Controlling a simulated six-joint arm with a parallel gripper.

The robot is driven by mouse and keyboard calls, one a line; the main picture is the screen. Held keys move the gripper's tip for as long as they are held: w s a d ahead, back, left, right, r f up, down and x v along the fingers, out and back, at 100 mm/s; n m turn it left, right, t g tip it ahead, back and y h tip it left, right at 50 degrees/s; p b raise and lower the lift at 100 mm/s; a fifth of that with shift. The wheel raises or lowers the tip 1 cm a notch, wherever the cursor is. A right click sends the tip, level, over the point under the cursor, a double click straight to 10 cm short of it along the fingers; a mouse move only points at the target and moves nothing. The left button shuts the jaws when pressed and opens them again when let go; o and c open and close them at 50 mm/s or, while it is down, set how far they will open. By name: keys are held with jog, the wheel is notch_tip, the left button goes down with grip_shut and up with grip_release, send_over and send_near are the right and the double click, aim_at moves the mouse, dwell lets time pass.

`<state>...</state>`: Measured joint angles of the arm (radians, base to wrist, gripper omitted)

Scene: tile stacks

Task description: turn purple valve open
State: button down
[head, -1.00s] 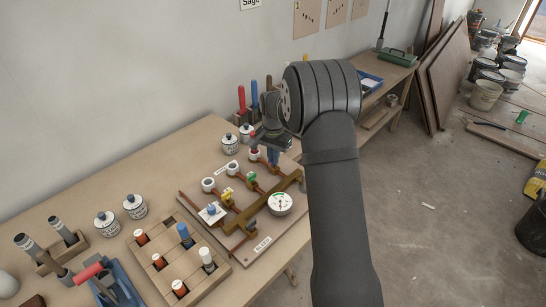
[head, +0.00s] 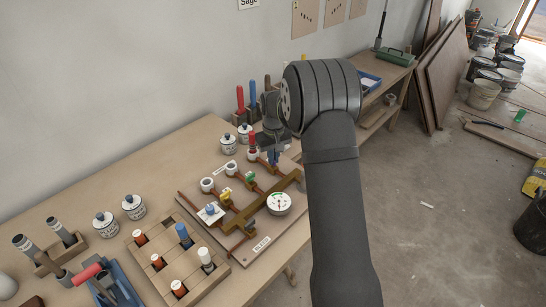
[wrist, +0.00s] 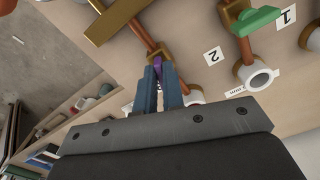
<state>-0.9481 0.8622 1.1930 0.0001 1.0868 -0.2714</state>
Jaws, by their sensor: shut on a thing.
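The purple valve (wrist: 158,66) shows in the wrist view as a small purple handle between the two blue fingertips of my gripper (wrist: 160,80). My gripper is shut on this handle, which sits on a copper-coloured branch pipe. In the head view my gripper (head: 273,157) is at the far end of the pipe board (head: 190,195), pointing down, and it hides the purple valve. A green valve (wrist: 256,20) is on the neighbouring branch, also seen in the head view (head: 250,174). A yellow valve (head: 225,195) is farther left, and a blue-topped one (head: 210,209) is nearest.
A round gauge (head: 279,203) stands on the brass manifold, close to my arm. A red-topped item (head: 252,138) stands just behind my gripper. White jars (head: 228,145), a wooden rack (head: 160,262) and a blue holder (head: 120,290) are on the bench.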

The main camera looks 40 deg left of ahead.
jog(key=shift+w+n, duration=0.15)
jog(key=shift+n, duration=1.75)
jog(key=shift+r, duration=0.1)
jog(key=c, duration=1.5)
grip_release()
jog(key=shift+c, duration=0.2)
notch_tip(320, 180, up, 17)
jog(key=shift+r, duration=0.2)
jog(key=shift+f, duration=0.15)
notch_tip(320, 180, down, 17)
jog(key=shift+f, duration=0.15)
